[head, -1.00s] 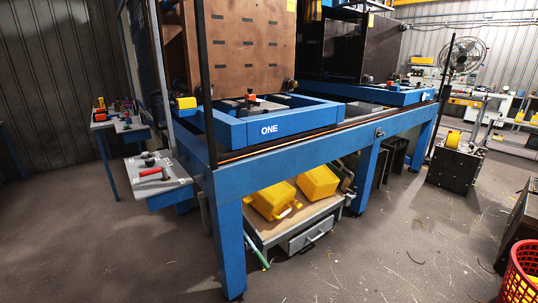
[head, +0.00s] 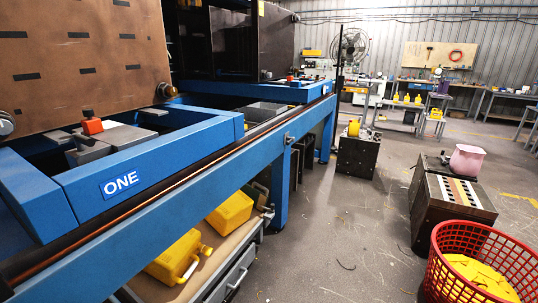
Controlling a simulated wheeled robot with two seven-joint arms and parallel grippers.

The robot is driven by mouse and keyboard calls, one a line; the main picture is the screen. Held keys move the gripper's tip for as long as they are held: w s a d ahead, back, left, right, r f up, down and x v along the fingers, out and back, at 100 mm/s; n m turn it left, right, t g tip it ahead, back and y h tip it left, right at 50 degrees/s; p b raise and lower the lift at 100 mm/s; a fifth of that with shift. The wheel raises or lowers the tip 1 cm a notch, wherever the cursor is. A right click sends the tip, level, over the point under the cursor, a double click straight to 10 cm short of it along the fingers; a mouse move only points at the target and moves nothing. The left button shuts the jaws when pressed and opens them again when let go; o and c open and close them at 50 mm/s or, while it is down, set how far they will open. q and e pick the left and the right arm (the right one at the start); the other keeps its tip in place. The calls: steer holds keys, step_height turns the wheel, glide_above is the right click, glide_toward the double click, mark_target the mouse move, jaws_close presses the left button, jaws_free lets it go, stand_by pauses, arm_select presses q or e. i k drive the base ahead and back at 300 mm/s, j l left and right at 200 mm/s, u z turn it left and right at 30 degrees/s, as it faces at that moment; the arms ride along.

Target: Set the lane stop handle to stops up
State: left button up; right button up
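No lane stop handle is clearly identifiable. The blue machine frame (head: 240,168) fills the left side of the head view, with a blue tray marked ONE (head: 160,168) on it. A small metal fitting (head: 289,138) sits on the frame's front rail; I cannot tell whether it is a handle. A red-orange knob or block (head: 93,126) stands on grey parts inside the tray. Neither of my grippers is in view.
Yellow jerry cans (head: 231,212) lie on a shelf under the frame. A red basket (head: 482,236) with yellow pieces stands at the lower right. A dark block stand (head: 440,224) holds a pink container (head: 467,161). The floor (head: 345,225) between frame and stand is mostly clear.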

mark_target(290, 139)
steer(key=i+l, duration=0.7)
steer(key=l, duration=0.25)
steer(key=i+l+z, duration=0.25)
steer(key=i, duration=1.05)
steer(key=i+l+z, duration=0.2)
steer(key=i, duration=1.15)
